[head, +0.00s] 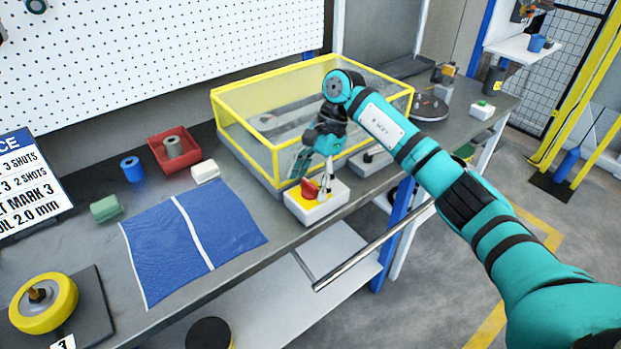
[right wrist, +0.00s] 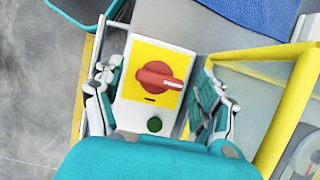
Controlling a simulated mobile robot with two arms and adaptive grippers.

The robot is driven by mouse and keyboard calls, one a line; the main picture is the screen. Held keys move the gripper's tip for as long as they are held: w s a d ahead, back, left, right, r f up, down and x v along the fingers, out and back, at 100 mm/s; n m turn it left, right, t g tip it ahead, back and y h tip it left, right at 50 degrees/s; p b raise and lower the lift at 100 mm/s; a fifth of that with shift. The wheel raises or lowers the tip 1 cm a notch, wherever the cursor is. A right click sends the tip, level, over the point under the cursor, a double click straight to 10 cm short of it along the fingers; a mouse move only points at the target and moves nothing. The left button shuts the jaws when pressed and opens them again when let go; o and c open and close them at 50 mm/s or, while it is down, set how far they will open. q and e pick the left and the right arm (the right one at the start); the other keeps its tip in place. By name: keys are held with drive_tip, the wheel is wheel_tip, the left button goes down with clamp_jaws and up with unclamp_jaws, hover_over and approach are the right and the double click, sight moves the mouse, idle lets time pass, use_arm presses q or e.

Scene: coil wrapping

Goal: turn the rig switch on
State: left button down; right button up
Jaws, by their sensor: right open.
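The rig switch is a white box with a yellow plate (right wrist: 146,56) and a red rotary knob (right wrist: 157,78) on it. The knob's white mark points to the right in the right wrist view. A dark green button (right wrist: 154,124) sits below the plate. In the head view the switch box (head: 315,212) stands at the front edge of the bench. My right gripper (head: 314,182) is over the box and partly hides the knob. In the right wrist view its open fingers (right wrist: 157,105) stand on either side of the box, apart from the knob. My left gripper is not in view.
A yellow-framed clear enclosure (head: 245,130) stands right behind the switch. A blue mat (head: 190,245) with a white stripe lies to the left. A metal bar (head: 365,260) sticks out below the bench edge.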

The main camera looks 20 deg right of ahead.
drive_tip(key=c, duration=1.2)
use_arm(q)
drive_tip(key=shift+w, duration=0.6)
use_arm(e)
drive_tip(key=shift+o, duration=0.2)
